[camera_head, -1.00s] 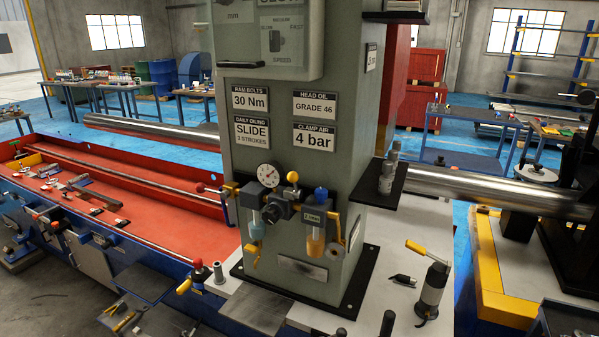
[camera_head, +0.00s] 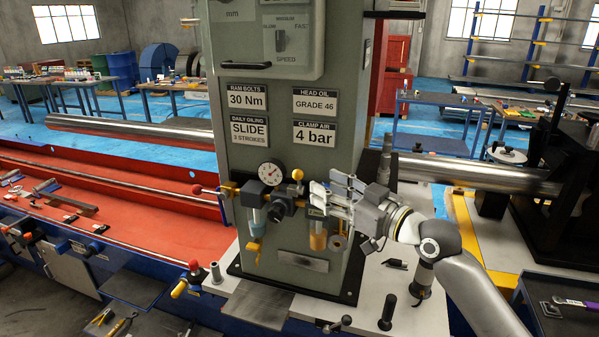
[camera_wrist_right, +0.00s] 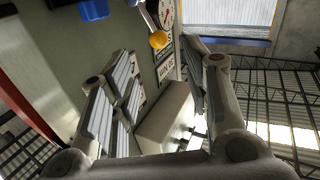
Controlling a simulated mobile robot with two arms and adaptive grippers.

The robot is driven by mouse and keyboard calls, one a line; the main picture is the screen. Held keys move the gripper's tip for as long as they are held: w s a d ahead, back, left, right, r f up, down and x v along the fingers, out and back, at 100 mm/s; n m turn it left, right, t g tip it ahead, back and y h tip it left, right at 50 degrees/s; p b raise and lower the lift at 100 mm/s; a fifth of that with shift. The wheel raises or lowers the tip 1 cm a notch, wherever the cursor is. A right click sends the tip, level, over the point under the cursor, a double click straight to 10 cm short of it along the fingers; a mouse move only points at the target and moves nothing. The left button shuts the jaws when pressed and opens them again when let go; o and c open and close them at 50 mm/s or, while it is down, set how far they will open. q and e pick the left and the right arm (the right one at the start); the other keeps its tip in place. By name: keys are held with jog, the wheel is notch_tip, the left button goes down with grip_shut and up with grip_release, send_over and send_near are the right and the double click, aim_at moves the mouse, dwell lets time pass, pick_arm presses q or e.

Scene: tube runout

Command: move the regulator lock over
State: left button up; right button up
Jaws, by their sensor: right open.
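A yellow ball on a short stem (camera_head: 297,174) stands above the air regulator unit on the grey-green column; it looks like the regulator lock, but I cannot be sure. It also shows in the right wrist view (camera_wrist_right: 158,40), beyond the fingers. A pressure gauge (camera_head: 271,173) and a black regulator knob (camera_head: 276,206) sit to its left. My right gripper (camera_head: 333,190) is open, just right of the yellow ball and apart from it. It hides the blue-capped oiler's top. Its fingers show in the right wrist view (camera_wrist_right: 157,62) with nothing gripped. My left gripper is out of view.
A red-knobbed lever (camera_head: 197,189) juts out left of the gauge. A steel bar (camera_head: 480,173) runs behind my right arm.

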aim_at(301, 175)
jog(key=p+x, duration=0.3)
jog(key=x, duration=0.5)
jog(key=shift+w+a, duration=0.15)
jog(key=shift+w, duration=0.05)
jog(key=shift+x, duration=0.75)
jog(key=shift+f, duration=0.1)
grip_shut()
